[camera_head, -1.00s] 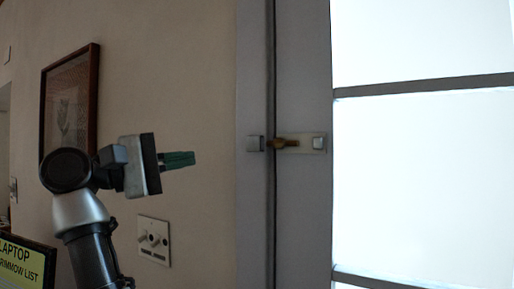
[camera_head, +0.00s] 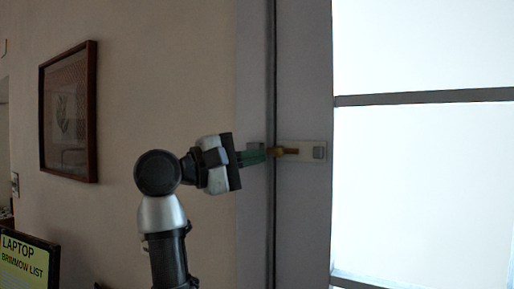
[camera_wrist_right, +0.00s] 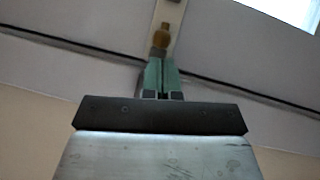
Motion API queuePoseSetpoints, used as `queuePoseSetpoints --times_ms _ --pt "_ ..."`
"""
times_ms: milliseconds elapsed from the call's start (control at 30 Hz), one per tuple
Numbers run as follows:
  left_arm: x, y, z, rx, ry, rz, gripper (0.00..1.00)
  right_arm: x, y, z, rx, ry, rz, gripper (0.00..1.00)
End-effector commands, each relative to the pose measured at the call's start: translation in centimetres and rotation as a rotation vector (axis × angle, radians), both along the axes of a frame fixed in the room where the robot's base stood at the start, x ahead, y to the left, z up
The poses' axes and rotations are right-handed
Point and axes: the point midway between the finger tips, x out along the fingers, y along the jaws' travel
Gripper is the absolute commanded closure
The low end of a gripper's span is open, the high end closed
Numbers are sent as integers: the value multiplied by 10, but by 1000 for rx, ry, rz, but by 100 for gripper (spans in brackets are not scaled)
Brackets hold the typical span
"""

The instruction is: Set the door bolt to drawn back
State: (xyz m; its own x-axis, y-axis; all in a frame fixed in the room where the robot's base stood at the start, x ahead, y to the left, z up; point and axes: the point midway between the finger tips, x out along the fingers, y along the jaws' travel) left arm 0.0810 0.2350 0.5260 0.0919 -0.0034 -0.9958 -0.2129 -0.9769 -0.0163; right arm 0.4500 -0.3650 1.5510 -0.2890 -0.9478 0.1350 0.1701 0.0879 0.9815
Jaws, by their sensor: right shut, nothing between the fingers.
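The door bolt (camera_head: 288,151) is a short brass-coloured bar with a knob, on a pale plate (camera_head: 308,157) on the grey door. A small grey keeper (camera_head: 254,146) sits on the frame across the seam, partly behind my fingers. My right gripper (camera_head: 265,155) is shut and empty, its green fingertips pointing right at the bolt's left end. The wrist view shows the rounded brass knob (camera_wrist_right: 161,38) just beyond the shut fingertips (camera_wrist_right: 161,62). I cannot tell whether they touch. The bolt's left end is hidden. My left gripper is not in view.
The dark seam (camera_head: 271,220) runs between the frame and the door. Bright glass panes (camera_head: 430,180) fill the right. A framed picture (camera_head: 68,112) hangs on the beige wall at left. A yellow-green sign (camera_head: 27,262) stands at the lower left.

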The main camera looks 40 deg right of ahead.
Motion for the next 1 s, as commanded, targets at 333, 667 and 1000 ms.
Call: queuePoseSetpoints --times_ms 333,667,1000 --pt "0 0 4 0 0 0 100 -8 -4 1 -1 1 0 100" --pt "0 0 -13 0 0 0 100 -27 -10 -3 1 -7 0 100" --pt "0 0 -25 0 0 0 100 -55 -18 1 0 -1 -3 100"
